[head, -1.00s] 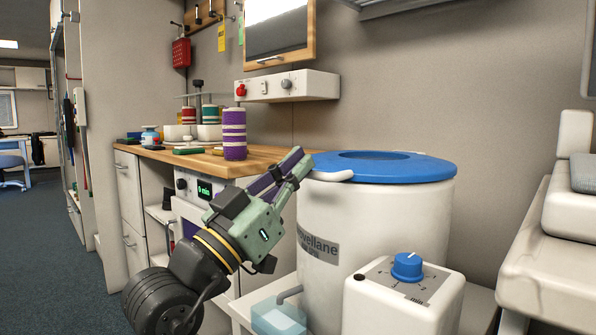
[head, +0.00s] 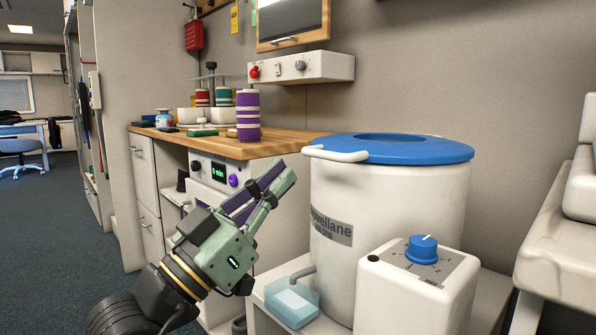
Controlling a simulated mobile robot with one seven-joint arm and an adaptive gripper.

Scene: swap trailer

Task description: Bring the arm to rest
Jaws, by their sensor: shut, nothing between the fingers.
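My gripper (head: 276,178) is in the middle of the head view, at the end of my arm, which comes up from the lower left. Its green and purple fingers point up and to the right. They are shut with nothing held between them. The fingertips are in front of the wooden counter's front edge and left of the white drum, and they appear clear of both. The exact depth gap cannot be told.
A white drum (head: 390,215) with a blue lid stands to the right. A white dial box (head: 405,295) is in front of it. Purple-striped spools (head: 248,115) stand on the wooden counter (head: 290,146). Open floor (head: 60,230) lies at the left.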

